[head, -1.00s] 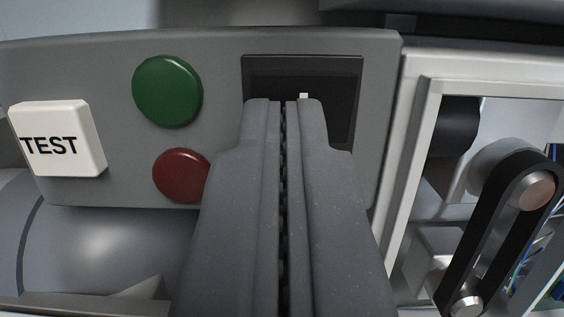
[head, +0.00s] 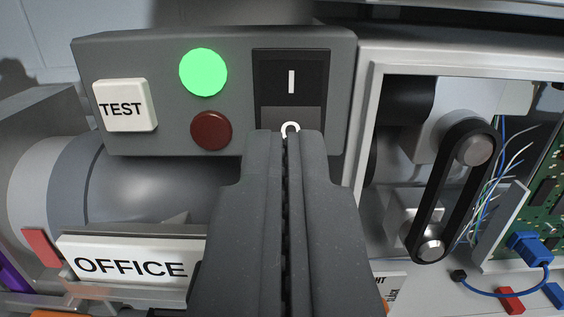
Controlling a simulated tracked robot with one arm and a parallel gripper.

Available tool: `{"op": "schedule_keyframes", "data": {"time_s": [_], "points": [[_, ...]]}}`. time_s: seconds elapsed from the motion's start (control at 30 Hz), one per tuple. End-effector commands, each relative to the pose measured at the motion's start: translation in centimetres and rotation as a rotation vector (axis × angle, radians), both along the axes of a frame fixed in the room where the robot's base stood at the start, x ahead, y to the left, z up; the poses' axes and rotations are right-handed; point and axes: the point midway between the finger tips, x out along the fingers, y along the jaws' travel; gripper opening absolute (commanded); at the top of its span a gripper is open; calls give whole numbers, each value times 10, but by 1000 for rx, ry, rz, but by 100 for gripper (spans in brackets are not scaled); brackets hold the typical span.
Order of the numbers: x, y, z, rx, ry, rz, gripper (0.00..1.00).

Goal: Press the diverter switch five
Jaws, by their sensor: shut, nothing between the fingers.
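A black rocker switch (head: 291,78) is set in a grey control box in the head view. It bears a white I mark above and a white O mark below, the O partly hidden by my fingertips. My gripper (head: 286,136) is shut and empty. Its tips overlap the lower edge of the switch; I cannot tell whether they touch it. I see no switch marked five or labelled as a diverter.
The box (head: 333,110) carries a lit green lamp (head: 203,72), a dark red button (head: 211,130) and a TEST label (head: 124,106). An OFFICE sign (head: 130,267) is below left. An open housing with a belt (head: 453,190), wires and a circuit board (head: 545,190) is right.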

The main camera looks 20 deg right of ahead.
Motion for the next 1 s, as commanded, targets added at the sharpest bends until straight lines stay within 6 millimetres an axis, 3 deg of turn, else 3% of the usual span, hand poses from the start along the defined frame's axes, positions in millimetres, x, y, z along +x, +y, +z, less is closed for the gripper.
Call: {"op": "schedule_keyframes", "data": {"time_s": [0.3,0.5,1.0], "points": [[-48,21,-8,-1,10,7,0],[-68,27,-11,0,11,7,0],[-75,30,-12,-1,10,7,0]]}}
